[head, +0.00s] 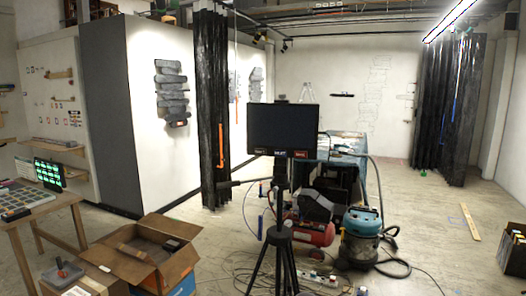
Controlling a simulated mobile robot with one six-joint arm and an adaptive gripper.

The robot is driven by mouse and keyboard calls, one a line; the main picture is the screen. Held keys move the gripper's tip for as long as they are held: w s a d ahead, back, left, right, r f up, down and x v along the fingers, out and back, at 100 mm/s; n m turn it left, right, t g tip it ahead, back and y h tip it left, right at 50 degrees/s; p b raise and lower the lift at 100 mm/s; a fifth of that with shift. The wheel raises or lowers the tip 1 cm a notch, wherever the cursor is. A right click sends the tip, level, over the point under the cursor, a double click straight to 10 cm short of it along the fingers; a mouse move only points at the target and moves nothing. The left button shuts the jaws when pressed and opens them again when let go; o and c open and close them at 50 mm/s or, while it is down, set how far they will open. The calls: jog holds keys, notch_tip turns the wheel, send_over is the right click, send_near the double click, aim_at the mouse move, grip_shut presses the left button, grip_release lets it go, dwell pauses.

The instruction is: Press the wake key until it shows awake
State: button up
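A dark, blank screen (282,128) stands upright on a black tripod (279,236) near the middle of the head view. Small keys or labels run along its lower edge: a dark one with pale marks (261,151), a blue one (280,152) and a red one (299,154). Their lettering is too small to read, so I cannot tell which is the wake key. I see no "awake" sign on the screen. My gripper is not in view.
An open cardboard box (150,252) and a wooden table (42,208) with a lit green display (49,174) stand at the left. A vacuum (361,236), a red compressor (312,231) and loose cables crowd the floor behind the tripod. The right floor is mostly clear.

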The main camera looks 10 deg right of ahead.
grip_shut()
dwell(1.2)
